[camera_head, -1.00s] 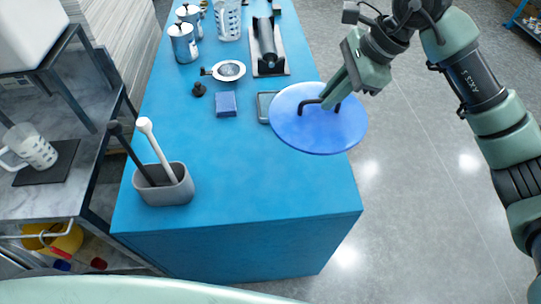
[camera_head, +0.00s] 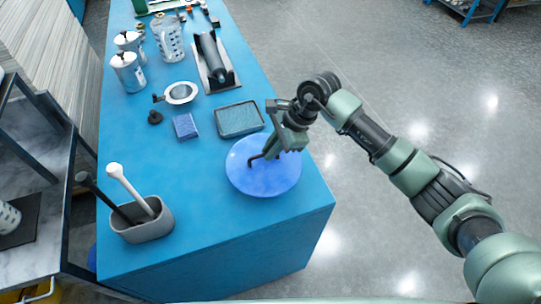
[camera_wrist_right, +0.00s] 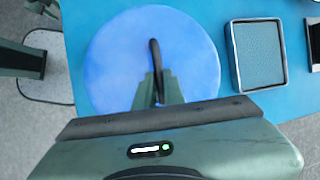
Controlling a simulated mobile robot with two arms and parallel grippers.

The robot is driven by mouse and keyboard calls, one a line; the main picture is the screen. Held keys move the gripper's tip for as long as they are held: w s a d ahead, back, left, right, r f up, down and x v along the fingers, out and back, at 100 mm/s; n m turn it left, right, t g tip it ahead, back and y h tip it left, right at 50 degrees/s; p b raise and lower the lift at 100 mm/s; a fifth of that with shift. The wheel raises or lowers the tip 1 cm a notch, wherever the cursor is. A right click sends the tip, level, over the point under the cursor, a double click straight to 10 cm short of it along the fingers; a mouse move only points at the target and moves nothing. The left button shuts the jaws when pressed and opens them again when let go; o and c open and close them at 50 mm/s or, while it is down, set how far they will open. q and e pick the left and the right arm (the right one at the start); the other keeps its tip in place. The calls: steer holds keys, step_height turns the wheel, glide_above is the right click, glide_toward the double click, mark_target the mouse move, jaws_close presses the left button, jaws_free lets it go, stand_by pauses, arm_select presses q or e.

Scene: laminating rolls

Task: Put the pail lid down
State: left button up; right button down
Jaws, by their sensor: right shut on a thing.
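The pail lid (camera_head: 262,178) is a round blue disc with a dark bar handle across its middle. In the head view it is over the front right part of the blue table (camera_head: 215,235), close to the right edge. My right gripper (camera_head: 268,153) is shut on the lid's handle from above. The lid looks flat and level; I cannot tell whether it touches the tabletop. In the wrist view the lid (camera_wrist_right: 150,55) fills the middle, with the gripper fingers (camera_wrist_right: 157,88) around the handle. My left gripper is not in view.
A tray with a grey-green pad (camera_head: 240,119) lies just behind the lid. A blue sponge (camera_head: 186,127), a strainer (camera_head: 181,93) and a black knob (camera_head: 155,117) are left of it. A grey holder with two brushes (camera_head: 142,222) stands front left. Table between holder and lid is clear.

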step_height(320, 180, down, 4)
steer(key=shift+f+p, duration=0.1)
steer(key=shift+p, duration=0.5)
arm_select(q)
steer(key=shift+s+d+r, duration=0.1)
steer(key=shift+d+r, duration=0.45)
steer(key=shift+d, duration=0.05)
arm_select(e)
steer(key=shift+f, duration=0.1)
steer(key=shift+f, duration=0.1)
steer(key=c, duration=1.5)
jaws_free()
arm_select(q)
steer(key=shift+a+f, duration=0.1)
